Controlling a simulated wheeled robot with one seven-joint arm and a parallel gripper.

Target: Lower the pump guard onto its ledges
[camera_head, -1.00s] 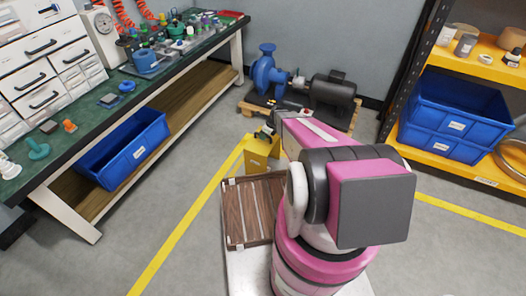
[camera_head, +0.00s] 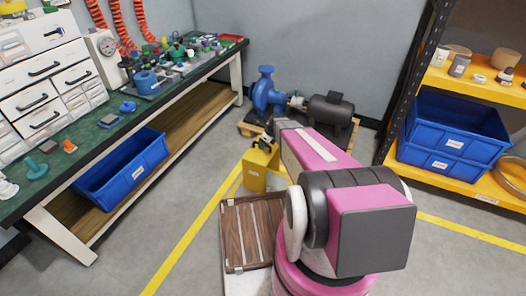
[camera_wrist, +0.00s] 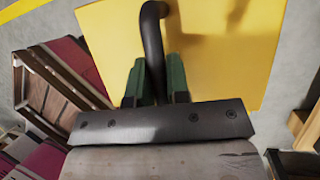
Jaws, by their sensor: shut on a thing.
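The yellow pump guard (camera_head: 255,173) hangs from my gripper (camera_head: 265,139), in front of the pump in the head view. In the wrist view, my gripper (camera_wrist: 156,84) is shut on the guard's black bent handle (camera_wrist: 153,38), with a green finger on each side. The guard's yellow face (camera_wrist: 222,65) fills the upper middle there. The blue pump (camera_head: 267,93) and dark motor (camera_head: 330,113) stand on a wooden pallet (camera_head: 250,129) beyond the guard. The guard is apart from them in the picture. I cannot make out the ledges; the coupling is partly behind my arm.
A brown slatted wooden panel (camera_head: 240,235) lies near my base, left of my arm. A green-topped workbench (camera_head: 95,142) runs along the left, with a blue bin (camera_head: 122,170) beneath. Yellow shelving (camera_head: 470,170) stands right. Grey floor is open between bench and pallet.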

